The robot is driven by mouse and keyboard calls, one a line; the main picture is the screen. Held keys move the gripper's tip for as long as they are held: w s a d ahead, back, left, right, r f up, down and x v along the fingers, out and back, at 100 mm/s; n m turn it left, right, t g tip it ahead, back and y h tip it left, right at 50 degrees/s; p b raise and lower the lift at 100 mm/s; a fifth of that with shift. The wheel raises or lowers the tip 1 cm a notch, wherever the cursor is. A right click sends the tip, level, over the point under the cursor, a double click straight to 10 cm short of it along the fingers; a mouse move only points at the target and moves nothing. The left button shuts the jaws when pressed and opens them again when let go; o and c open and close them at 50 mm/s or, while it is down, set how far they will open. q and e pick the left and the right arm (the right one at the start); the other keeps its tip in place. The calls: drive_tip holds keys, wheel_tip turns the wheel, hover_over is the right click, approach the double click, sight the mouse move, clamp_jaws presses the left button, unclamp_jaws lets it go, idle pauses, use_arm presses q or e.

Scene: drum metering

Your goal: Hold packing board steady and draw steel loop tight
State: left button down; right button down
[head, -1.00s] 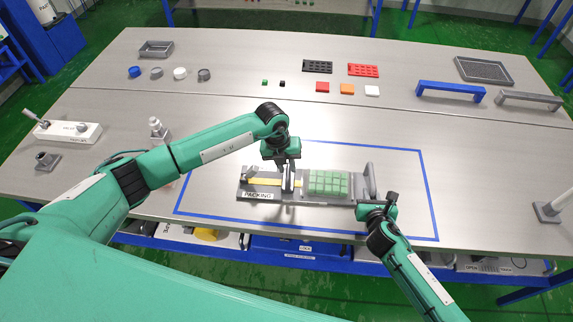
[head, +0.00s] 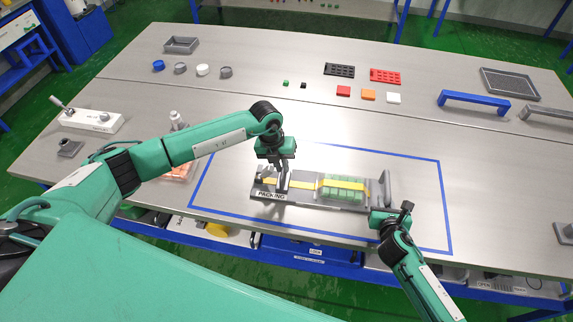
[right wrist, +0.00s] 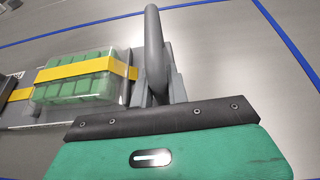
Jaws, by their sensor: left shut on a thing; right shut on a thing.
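The grey packing board (head: 308,200), labelled PACKING, lies on the table. It bears a clear-covered block of green pieces (head: 343,195), also seen in the right wrist view (right wrist: 85,80). A yellow strap (head: 306,185) runs along the board and over the green pieces. My left gripper (head: 279,168) is shut on an upright grey piece, seemingly the steel loop (head: 283,180), near the board's left end. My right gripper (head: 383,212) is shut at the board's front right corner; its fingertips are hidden. A grey arched handle (right wrist: 154,45) stands at the board's right end.
Blue tape (head: 444,200) outlines the area around the board. A white lever box (head: 90,120) is at the left. Lids, small blocks, trays and a blue arch (head: 474,102) stand farther back. The table in front of them is mostly clear.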

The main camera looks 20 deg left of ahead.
use_arm(q)
drive_tip(key=shift+a, duration=0.25)
drive_tip(key=c, duration=1.5)
unclamp_jaws()
drive_tip(key=shift+o, duration=0.2)
